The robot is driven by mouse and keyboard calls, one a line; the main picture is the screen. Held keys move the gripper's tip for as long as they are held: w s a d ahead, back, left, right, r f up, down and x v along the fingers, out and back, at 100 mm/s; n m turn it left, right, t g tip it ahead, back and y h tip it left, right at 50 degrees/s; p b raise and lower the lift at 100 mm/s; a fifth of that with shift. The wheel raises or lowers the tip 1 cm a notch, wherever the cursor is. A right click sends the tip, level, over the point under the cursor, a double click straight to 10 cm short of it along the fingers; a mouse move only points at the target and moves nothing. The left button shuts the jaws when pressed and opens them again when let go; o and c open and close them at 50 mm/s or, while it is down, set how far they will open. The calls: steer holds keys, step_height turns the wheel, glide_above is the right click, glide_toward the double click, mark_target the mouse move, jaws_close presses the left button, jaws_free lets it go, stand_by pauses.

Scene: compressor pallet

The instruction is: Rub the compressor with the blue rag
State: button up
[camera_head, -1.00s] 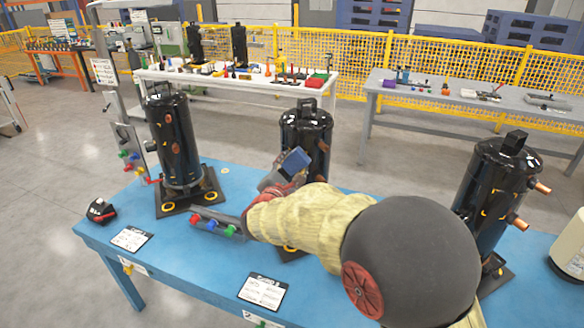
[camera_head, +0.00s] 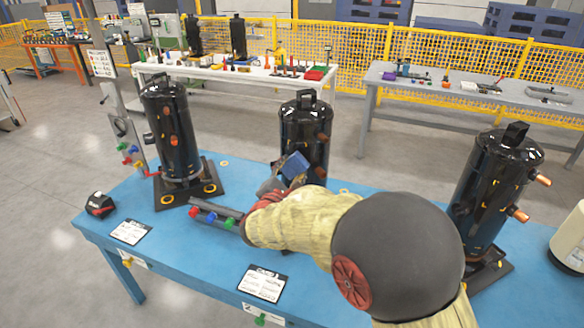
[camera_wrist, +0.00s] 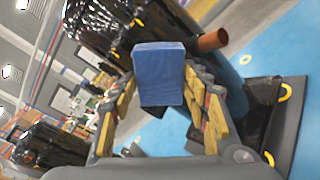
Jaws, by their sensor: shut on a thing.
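My gripper (camera_head: 284,180) is shut on the blue rag (camera_head: 295,166), which looks like a folded block. The rag also shows between the fingers in the wrist view (camera_wrist: 160,75). The black middle compressor (camera_head: 305,130) stands upright on the blue table, just behind the rag. In the wrist view the compressor (camera_wrist: 120,25) fills the space behind the rag, with a copper stub (camera_wrist: 208,41) to the right. The rag is close to the compressor's front; I cannot tell whether they touch. My arm hides the compressor's lower part and base.
A left compressor (camera_head: 172,135) and a right compressor (camera_head: 490,190) stand on the blue table (camera_head: 190,260). A rack with coloured knobs (camera_head: 215,215) lies in front of my gripper. A black and red tool (camera_head: 100,205) and two label cards (camera_head: 130,232) lie along the front edge.

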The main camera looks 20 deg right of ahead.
steer(key=shift+a+v, duration=0.25)
steer(key=shift+v, duration=1.95)
steer(key=shift+f, duration=0.1)
steer(key=shift+v, duration=1.45)
steer(key=shift+w+a+f, duration=0.1)
